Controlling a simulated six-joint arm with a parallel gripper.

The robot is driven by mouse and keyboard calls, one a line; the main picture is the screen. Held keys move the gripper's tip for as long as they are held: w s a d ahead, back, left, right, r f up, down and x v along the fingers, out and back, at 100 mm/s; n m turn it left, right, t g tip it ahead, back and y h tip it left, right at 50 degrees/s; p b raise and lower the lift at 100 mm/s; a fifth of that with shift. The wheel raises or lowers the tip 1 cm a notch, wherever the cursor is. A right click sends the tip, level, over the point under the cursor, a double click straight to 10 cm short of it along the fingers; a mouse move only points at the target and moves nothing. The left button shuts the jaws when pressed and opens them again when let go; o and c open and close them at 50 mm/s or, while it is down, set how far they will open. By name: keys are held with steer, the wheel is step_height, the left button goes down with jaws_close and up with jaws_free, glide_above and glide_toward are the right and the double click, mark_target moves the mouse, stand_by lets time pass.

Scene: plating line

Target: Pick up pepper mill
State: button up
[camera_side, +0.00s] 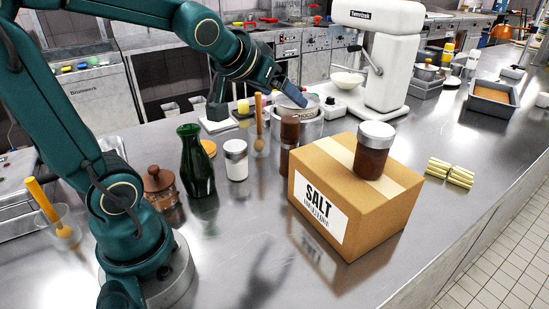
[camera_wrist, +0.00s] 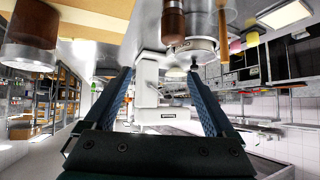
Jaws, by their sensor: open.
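The pepper mill (camera_side: 289,146) looks like a slim, dark brown upright cylinder in the side view. It stands on the steel counter just behind and left of the cardboard salt box, which may hide part of its base. In the wrist view, which is upside down, a brown cylinder (camera_wrist: 173,22) that appears to be the mill hangs from the top edge. My gripper (camera_side: 298,96) is open and empty, above and behind the mill in the side view. Its two blue fingers (camera_wrist: 160,74) are spread wide in the wrist view, with nothing between them.
The salt box (camera_side: 375,220) carries a brown jar with a grey lid (camera_side: 373,152). A white shaker (camera_side: 236,160), a green bottle (camera_side: 197,165) and a copper-brown pot (camera_side: 160,188) stand left. A can (camera_side: 297,109) and a white mixer (camera_side: 390,60) stand behind.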

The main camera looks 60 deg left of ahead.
steer(key=t, duration=0.2)
glide_above(285, 124)
steer(key=shift+w+a+f+n+y, duration=0.1)
steer(key=shift+w+f+n+y, duration=0.1)
steer(key=shift+f+n+y, duration=0.35)
steer(key=shift+m, duration=0.25)
step_height(285, 124, down, 9)
steer(key=shift+r, duration=0.1)
steer(key=shift+x, duration=2.5)
jaws_close()
